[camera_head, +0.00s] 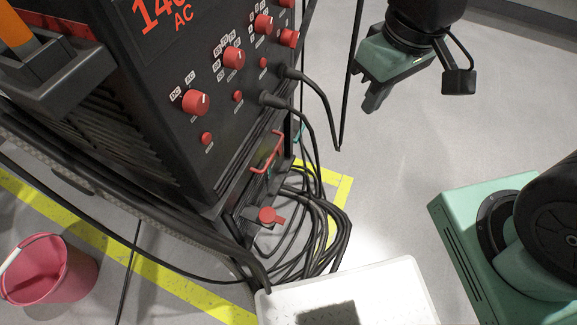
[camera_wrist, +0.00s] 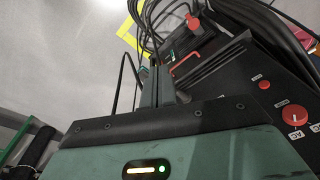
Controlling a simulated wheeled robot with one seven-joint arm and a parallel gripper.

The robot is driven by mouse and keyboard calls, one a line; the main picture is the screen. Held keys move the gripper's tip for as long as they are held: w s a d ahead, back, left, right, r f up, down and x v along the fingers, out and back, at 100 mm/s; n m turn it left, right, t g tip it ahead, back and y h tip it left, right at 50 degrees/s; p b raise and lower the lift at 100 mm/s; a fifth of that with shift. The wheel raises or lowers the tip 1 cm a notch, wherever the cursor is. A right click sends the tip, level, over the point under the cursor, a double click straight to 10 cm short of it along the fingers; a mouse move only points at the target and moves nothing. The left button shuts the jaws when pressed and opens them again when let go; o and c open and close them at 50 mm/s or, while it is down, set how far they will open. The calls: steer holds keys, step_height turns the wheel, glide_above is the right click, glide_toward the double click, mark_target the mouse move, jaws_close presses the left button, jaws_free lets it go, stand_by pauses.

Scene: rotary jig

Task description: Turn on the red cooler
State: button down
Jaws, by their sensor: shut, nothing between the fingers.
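A black welding machine (camera_head: 165,130) stands on a black lower unit (camera_head: 235,207), which looks like the cooler. A red switch (camera_head: 268,216) sits on the lower unit's front, below a red handle-like bracket (camera_head: 266,152). In the wrist view the red switch (camera_wrist: 193,22) shows at the top, with the red bracket (camera_wrist: 186,62) nearer. My gripper (camera_head: 372,103) is shut and empty, in the air to the right of the machine and well apart from the switch. Its fingers also show in the wrist view (camera_wrist: 157,90). I cannot tell the switch's position.
Several red knobs (camera_head: 196,102) and plugged cables (camera_head: 318,90) are on the machine's front. Coiled black cables (camera_head: 325,225) hang beside the lower unit, close to the switch. A pink bucket (camera_head: 48,270) stands at left. A white perforated surface (camera_head: 395,290) is at the bottom.

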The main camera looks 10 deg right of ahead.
steer(key=w+d+f+t+b, duration=0.1)
steer(key=w+d+f+b, duration=0.2)
steer(key=f+b, duration=0.45)
steer(key=w+d+f+b, duration=0.4)
steer(key=f+b, duration=0.2)
steer(key=f, duration=0.3)
steer(key=w+d+f+t+b, duration=0.1)
steer(key=w+d+f+b, duration=0.2)
steer(key=f+b, duration=0.5)
steer(key=w+d+f+n+t+y+b, duration=0.1)
steer(key=w+f+n+t+b, duration=0.1)
steer(key=w+f+n, duration=0.55)
steer(key=w+d+f+n+t+y+b, duration=0.15)
steer(key=w+f+n, duration=0.25)
steer(key=w+f, duration=0.6)
steer(key=n+t+y, duration=0.3)
steer(key=n+y, duration=0.7)
steer(key=n, duration=0.3)
glide_toward(280, 151)
steer(key=w+a+f+b, duration=0.2)
steer(key=w+a+b, duration=0.2)
steer(key=b, duration=0.3)
steer(key=shift+a+f, duration=0.35)
steer(key=shift+a, duration=0.15)
